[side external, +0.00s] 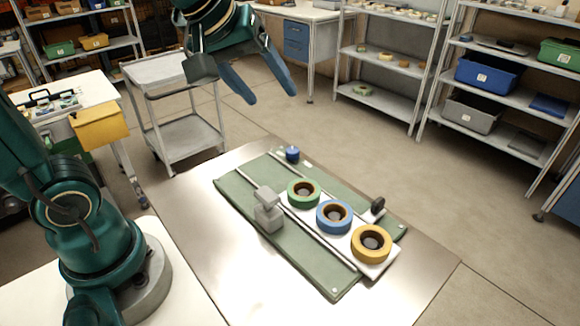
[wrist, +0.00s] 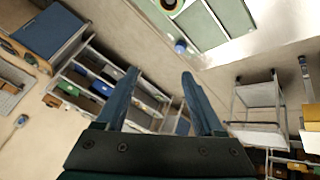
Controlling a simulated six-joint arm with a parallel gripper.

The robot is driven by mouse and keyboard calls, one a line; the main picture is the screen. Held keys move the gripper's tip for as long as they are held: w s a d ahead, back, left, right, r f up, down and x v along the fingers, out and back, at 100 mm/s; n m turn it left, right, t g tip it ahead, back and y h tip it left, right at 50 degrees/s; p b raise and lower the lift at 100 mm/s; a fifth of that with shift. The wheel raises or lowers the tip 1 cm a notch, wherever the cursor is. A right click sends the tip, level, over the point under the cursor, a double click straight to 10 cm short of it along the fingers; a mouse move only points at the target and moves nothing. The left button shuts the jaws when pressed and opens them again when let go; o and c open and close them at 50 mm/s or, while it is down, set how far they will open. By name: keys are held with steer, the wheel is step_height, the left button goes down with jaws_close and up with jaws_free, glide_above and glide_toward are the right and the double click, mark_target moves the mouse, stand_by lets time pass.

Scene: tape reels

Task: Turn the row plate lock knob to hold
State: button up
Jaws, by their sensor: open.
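A white row plate (side external: 351,247) lies on a green board (side external: 327,281) and carries a green reel (side external: 304,193), a blue reel (side external: 334,216) and a yellow reel (side external: 371,243). A small black knob (side external: 378,205) stands beside the plate's right side. A blue knob (side external: 292,154) stands at the board's far end and also shows in the wrist view (wrist: 181,47). I cannot tell which knob is the plate lock, nor read its setting. My gripper (side external: 271,96) is open and empty, high above and beyond the board's far end, apart from both knobs.
A grey block-shaped fixture (side external: 268,212) stands on the board left of the reels, beside a pale rail. The metal table (side external: 190,215) is clear around the board. A grey trolley (side external: 175,108) and shelves (side external: 395,65) stand beyond.

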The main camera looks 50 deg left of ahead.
steer(key=w+a+f+g+y, duration=0.1)
steer(key=w+a+f, duration=0.15)
steer(key=w, duration=0.25)
steer(key=w+a+f+y, duration=0.1)
steer(key=w+a+f, duration=0.1)
steer(key=w+f, duration=0.2)
steer(key=g, duration=0.2)
glide_above(292, 150)
steer(key=s+d, duration=0.2)
steer(key=shift+m, duration=0.3)
steer(key=f, duration=0.9)
steer(key=shift+w+a, duration=0.15)
steer(key=shift+a, duration=0.05)
steer(key=shift+x, duration=2.45)
steer(key=shift+f, duration=0.1)
jaws_close()
